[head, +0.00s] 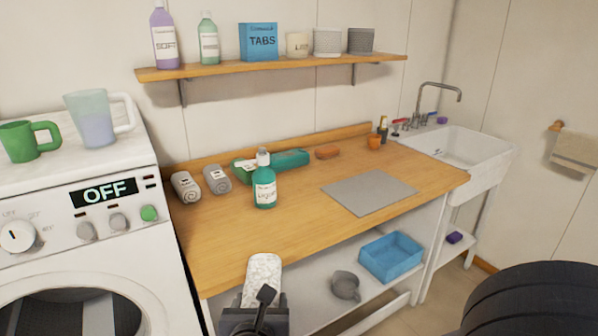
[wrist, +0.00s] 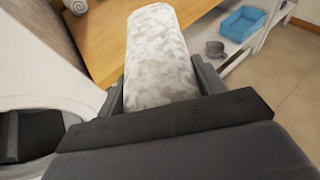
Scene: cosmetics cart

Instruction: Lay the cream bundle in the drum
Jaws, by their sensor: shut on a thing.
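The cream bundle (head: 263,270), a pale mottled roll, stands out from my gripper (head: 258,305) at the front edge of the counter. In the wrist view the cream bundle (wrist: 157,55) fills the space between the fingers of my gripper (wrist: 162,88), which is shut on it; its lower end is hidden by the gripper. The drum (head: 85,314) shows as a dark round opening in the white washer, low at the left and left of my gripper. Part of the drum's dark inside (wrist: 30,135) shows at lower left in the wrist view.
The white washer (head: 70,255) reads OFF. A blue bin (head: 391,257) and a grey jug (head: 345,286) sit on the shelf below.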

